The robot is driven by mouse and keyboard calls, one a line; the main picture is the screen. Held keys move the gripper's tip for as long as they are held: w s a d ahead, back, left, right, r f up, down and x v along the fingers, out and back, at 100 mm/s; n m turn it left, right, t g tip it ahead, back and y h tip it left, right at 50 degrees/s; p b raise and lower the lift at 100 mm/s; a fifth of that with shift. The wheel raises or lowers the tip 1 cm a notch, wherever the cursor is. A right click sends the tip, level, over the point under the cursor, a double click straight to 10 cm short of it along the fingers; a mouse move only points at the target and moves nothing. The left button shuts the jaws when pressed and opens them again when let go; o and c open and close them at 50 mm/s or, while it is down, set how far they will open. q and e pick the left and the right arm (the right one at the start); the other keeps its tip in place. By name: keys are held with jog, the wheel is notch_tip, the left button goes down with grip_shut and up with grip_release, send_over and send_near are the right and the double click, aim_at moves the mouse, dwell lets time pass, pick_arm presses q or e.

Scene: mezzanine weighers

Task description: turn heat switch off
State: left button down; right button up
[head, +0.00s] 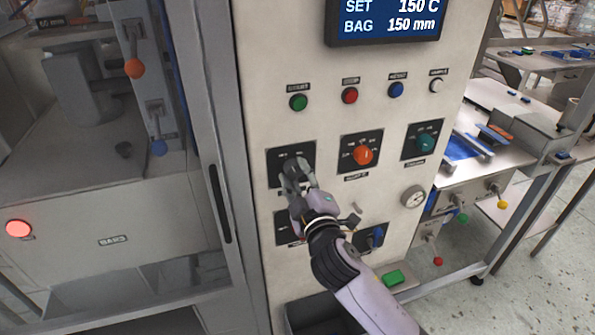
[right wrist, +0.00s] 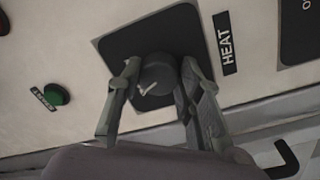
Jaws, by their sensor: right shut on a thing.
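The heat switch (right wrist: 157,74) is a dark round knob with a white pointer mark, on a black plate (right wrist: 150,45) with a HEAT label (right wrist: 225,43) beside it. In the head view its plate (head: 277,157) is at the left of the upper switch row, and my right gripper mostly hides the knob. My right gripper (head: 294,168) is shut on the knob, with one finger on each side of it, as the right wrist view (right wrist: 160,82) shows. My left gripper is not in view.
An orange knob (head: 363,155) and a teal knob (head: 425,143) are to the right on the panel. Several coloured buttons (head: 350,95) are above, under a display (head: 388,20). A cabinet frame with a dark handle (head: 219,203) stands left.

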jog(key=shift+n+p, duration=0.3)
jog(key=shift+n, duration=0.6)
jog(key=o, duration=1.2)
jog(key=shift+c, duration=0.2)
jog(key=v, duration=1.2)
